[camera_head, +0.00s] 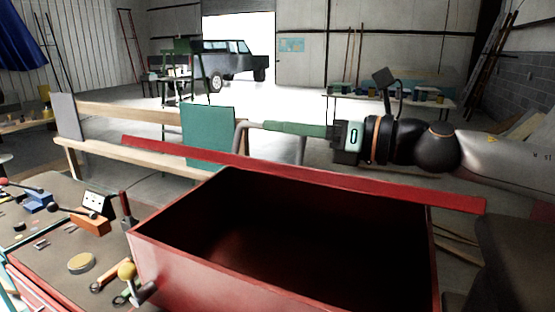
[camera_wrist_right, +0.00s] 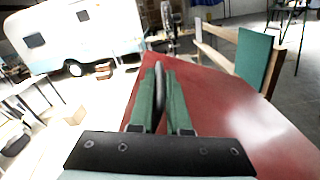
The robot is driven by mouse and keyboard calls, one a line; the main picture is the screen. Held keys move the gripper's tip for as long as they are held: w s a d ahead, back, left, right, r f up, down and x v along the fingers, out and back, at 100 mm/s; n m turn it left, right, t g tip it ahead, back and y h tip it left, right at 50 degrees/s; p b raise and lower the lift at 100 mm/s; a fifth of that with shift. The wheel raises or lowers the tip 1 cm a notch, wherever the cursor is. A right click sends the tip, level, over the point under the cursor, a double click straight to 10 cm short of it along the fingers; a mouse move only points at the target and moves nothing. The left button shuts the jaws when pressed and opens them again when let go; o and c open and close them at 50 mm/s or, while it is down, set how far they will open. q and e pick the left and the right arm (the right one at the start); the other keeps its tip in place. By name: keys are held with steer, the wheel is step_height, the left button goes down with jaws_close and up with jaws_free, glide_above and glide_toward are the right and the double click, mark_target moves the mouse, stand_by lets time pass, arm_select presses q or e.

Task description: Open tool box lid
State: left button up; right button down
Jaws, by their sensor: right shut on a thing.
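The red tool box (camera_head: 285,296) stands in front of me with its dark inside in plain view. Its red lid (camera_head: 330,176) is raised at the far side and shows as a long narrow band; its broad red face shows in the right wrist view (camera_wrist_right: 215,110). A grey handle (camera_head: 239,138) stands out from the lid's far side. My right gripper (camera_head: 268,126) reaches in from the right beyond the lid. In the right wrist view its green fingers (camera_wrist_right: 160,75) are shut on the grey handle (camera_wrist_right: 160,88). My left gripper is not in view.
A cluttered workbench (camera_head: 50,215) with small tools lies at the left of the box. A wooden bench frame (camera_head: 130,113) with a teal panel (camera_head: 208,137) stands beyond the lid. A vehicle (camera_head: 225,62) and another table (camera_head: 390,97) are farther back.

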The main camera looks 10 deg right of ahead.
steer(key=shift+w+d+r, duration=0.2)
steer(key=shift+r, duration=0.25)
steer(key=c, duration=0.9)
jaws_free()
steer(key=shift+f, duration=0.15)
steer(key=b+v, duration=0.1)
steer(key=v, duration=1.1)
steer(key=shift+s+d, duration=0.15)
